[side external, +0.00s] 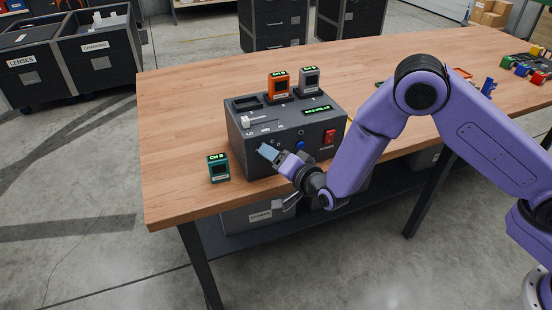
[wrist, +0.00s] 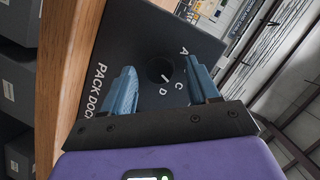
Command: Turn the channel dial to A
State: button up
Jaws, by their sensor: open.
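The channel dial (wrist: 160,69) is a dark round knob on the face of a dark grey box marked PACK DOCK (wrist: 108,45). Letters A, C and D show beside it in the wrist view; its pointer setting is not clear. My gripper (wrist: 163,86) is open, with one blue finger on each side of the dial. I cannot tell whether either finger touches it. In the side view my gripper (side external: 265,151) is at the front face of the box (side external: 240,135) and hides the dial.
A blue button (side external: 300,145) and a red switch (side external: 330,136) sit right of my gripper on the box. Orange (side external: 278,87) and grey (side external: 309,82) packs stand on top. A teal pack (side external: 218,168) stands on the wooden table (side external: 180,120) to the left.

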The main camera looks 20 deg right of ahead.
jog(key=c, duration=1)
jog(key=shift+c, duration=0.2)
jog(key=shift+a+n+h, duration=0.2)
jog(key=shift+n+h, duration=0.85)
jog(key=shift+n, duration=0.9)
jog(key=shift+a+n+h, duration=0.15)
jog(key=shift+n+h, duration=0.85)
jog(key=shift+n, duration=0.9)
jog(key=shift+a+n+h, duration=0.2)
jog(key=shift+n+h, duration=0.85)
jog(key=shift+n, duration=0.9)
